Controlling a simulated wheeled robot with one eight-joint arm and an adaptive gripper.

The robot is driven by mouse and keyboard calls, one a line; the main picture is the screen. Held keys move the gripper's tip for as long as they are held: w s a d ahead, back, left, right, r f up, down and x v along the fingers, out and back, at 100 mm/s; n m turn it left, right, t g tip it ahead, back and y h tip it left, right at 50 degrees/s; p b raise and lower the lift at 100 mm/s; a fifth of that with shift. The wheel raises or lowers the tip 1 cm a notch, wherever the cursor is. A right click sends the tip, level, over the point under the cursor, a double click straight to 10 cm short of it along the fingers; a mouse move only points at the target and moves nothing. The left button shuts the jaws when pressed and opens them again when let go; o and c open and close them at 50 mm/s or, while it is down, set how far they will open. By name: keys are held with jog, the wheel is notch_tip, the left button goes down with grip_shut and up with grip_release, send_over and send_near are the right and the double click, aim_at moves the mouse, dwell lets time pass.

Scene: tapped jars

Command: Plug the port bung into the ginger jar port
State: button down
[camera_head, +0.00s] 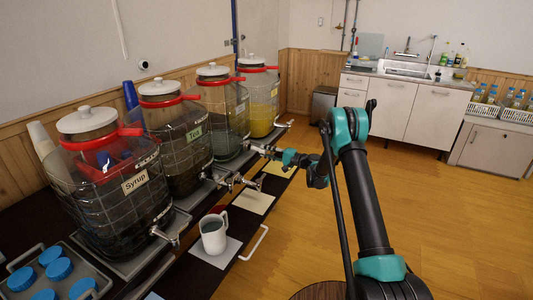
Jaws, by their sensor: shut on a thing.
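Several glass jars with red collars and white lids stand in a row on the left. No label that I can read says ginger. My gripper (262,150) is at the lower front of the third jar, around tap height. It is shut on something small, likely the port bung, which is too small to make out. I cannot tell whether it touches the jar. The jar's port is hidden or too small to see.
The Syrup jar (108,190) and Tea jar (175,140) stand nearer, with metal taps (166,236) jutting out. A mug (214,232) stands on a pale mat before them. A tray (98,275) with blue lids is at bottom left. The wooden floor on the right is clear.

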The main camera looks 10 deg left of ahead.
jog(key=shift+x, duration=1.45)
dwell(0.9)
jog(key=c, duration=0.8)
grip_release()
jog(key=shift+c, duration=0.2)
jog(key=shift+d, duration=0.25)
jog(key=shift+s+d, duration=0.15)
jog(key=shift+d, duration=0.2)
jog(key=shift+v, duration=1)
jog(key=shift+s+d, duration=0.15)
jog(key=shift+d, duration=0.15)
jog(key=shift+s+d, duration=0.1)
jog(key=shift+d, duration=0.2)
jog(key=v, duration=1.2)
